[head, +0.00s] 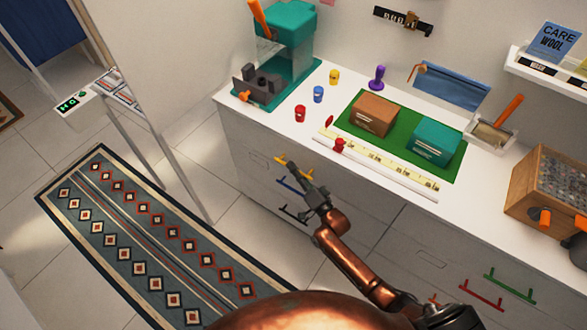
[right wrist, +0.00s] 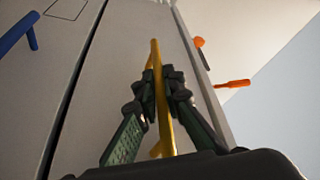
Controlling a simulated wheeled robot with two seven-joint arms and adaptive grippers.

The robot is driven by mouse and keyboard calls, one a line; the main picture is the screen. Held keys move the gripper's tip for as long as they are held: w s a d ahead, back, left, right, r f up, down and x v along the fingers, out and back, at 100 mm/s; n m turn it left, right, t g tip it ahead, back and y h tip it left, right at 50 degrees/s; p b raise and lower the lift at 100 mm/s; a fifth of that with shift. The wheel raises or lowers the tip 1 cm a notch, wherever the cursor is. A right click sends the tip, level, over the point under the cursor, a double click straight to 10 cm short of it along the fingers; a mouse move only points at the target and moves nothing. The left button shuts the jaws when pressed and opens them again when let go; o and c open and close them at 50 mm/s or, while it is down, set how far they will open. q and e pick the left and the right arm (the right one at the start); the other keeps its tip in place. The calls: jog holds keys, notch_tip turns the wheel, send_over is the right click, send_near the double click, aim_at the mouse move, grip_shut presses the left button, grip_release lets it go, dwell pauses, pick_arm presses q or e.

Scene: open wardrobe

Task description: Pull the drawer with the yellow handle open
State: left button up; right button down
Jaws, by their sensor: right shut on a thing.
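The yellow handle (head: 281,160) is on the top drawer at the left part of the white cabinet's front; its bar also runs lengthwise through the right wrist view (right wrist: 154,56). My right gripper (head: 296,170) reaches the handle from the front. In the right wrist view its dark fingers (right wrist: 160,86) are shut around the middle of the bar, one on each side. The drawer front (right wrist: 118,75) shows behind the handle; I see no clear opening above it in the head view. My gripper and arm hide part of the handle and drawer front. My left gripper is not in view.
A blue handle (head: 288,186) and a black handle (head: 294,216) sit below the yellow one. Red (head: 481,295) and green (head: 509,287) handles are at lower right. The worktop (head: 262,130) holds a teal machine (head: 290,30) and boxes. Floor and a patterned rug lie in front.

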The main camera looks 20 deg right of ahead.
dwell(0.3)
pick_arm(q)
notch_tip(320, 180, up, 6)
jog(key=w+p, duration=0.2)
jog(key=p, duration=0.4)
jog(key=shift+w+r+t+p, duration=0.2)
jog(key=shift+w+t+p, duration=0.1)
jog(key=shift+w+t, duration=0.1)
pick_arm(e)
jog(key=s+a, duration=1.5)
jog(key=a, duration=0.4)
jog(key=c, duration=2)
grip_release()
jog(key=shift+c, duration=0.2)
